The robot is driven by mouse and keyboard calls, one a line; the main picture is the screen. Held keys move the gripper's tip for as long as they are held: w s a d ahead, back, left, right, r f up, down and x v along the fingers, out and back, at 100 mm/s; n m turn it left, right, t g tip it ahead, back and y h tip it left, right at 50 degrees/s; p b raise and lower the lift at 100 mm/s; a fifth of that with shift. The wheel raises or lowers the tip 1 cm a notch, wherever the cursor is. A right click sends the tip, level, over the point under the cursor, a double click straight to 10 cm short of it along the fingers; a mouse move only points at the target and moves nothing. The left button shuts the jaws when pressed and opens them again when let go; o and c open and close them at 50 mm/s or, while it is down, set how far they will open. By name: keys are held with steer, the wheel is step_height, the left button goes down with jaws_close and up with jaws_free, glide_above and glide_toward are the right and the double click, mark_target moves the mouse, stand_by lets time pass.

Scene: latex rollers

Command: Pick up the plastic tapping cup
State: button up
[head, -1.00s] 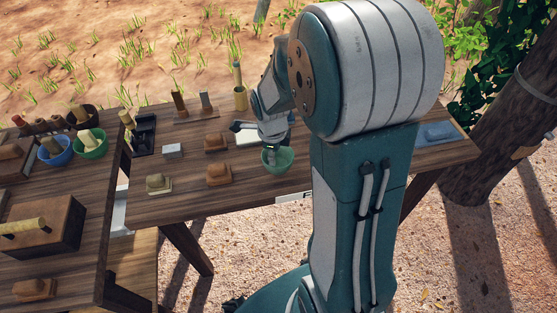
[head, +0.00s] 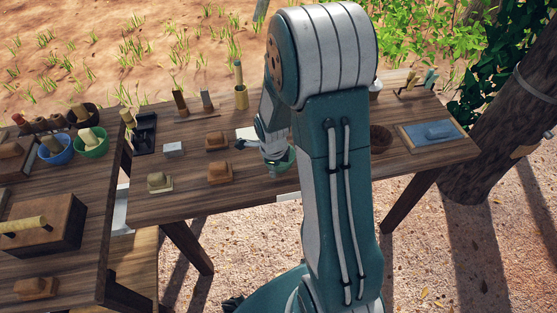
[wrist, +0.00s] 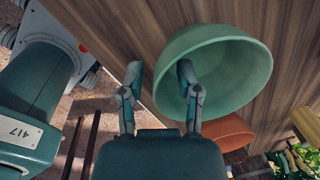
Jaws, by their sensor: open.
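A green cup (head: 288,164) stands near the front edge of the wooden table, partly hidden behind my gripper (head: 275,164) and arm in the head view. In the wrist view the green cup (wrist: 240,65) fills the upper middle, its rim towards the camera. My gripper (wrist: 160,80) is open and empty. One finger is inside the cup's mouth and the other is outside, so the cup's wall lies between them. I cannot tell whether either finger touches it.
A brown bowl (head: 381,138) and a blue tray (head: 408,142) lie to the right. Another green bowl (head: 98,151) and a blue bowl (head: 65,157) stand on the left table.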

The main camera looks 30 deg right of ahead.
jaws_close()
